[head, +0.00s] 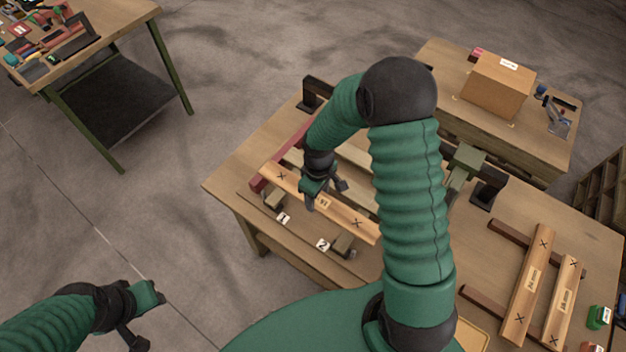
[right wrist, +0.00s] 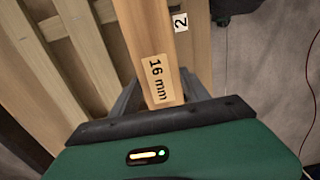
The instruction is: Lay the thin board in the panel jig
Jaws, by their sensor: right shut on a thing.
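The light wood board labelled 16 mm (head: 352,216) has an X mark near each end. It lies along the near side of the slatted panel jig (head: 352,182), just behind the stop blocks by tags 1 and 2. I cannot tell whether it rests on the slats or is just above them. My right gripper (head: 318,192) is shut on the board near its label; the board (right wrist: 150,45) also runs between its fingers in the right wrist view. Part of the jig is hidden behind my right arm. My left gripper (head: 146,314) is open and empty over the floor at lower left.
Two more labelled boards (head: 527,285) lie on dark rails at the right of the bench. A red bar (head: 285,150) runs along the jig's left side. A cardboard box (head: 497,85) stands on the table behind. A tool table (head: 100,35) is at upper left.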

